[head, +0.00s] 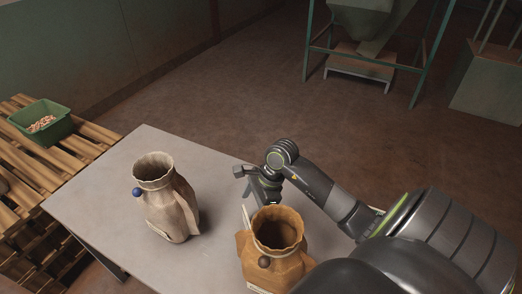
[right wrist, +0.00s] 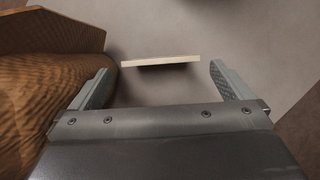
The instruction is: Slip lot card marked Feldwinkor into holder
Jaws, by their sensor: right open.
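My right gripper (head: 255,185) is open above the table, just behind the brown sack (head: 277,262). In the right wrist view its fingers (right wrist: 160,85) are spread, with a thin pale strip (right wrist: 160,61), perhaps a card seen edge-on, just beyond and between the tips. It is not gripped. A small pale upright edge (head: 246,218) shows beside the brown sack in the head view. The brown sack (right wrist: 70,85) fills the left of the wrist view. A pale label (head: 257,290) shows low on it; no writing is readable. My left gripper is not in view.
A beige sack (head: 165,200) with a blue ball stands on the grey table (head: 100,215), a pale strip low on its front. A green bin (head: 42,124) sits on slatted wood at left. A hopper frame (head: 365,55) stands at the back. The table's left part is clear.

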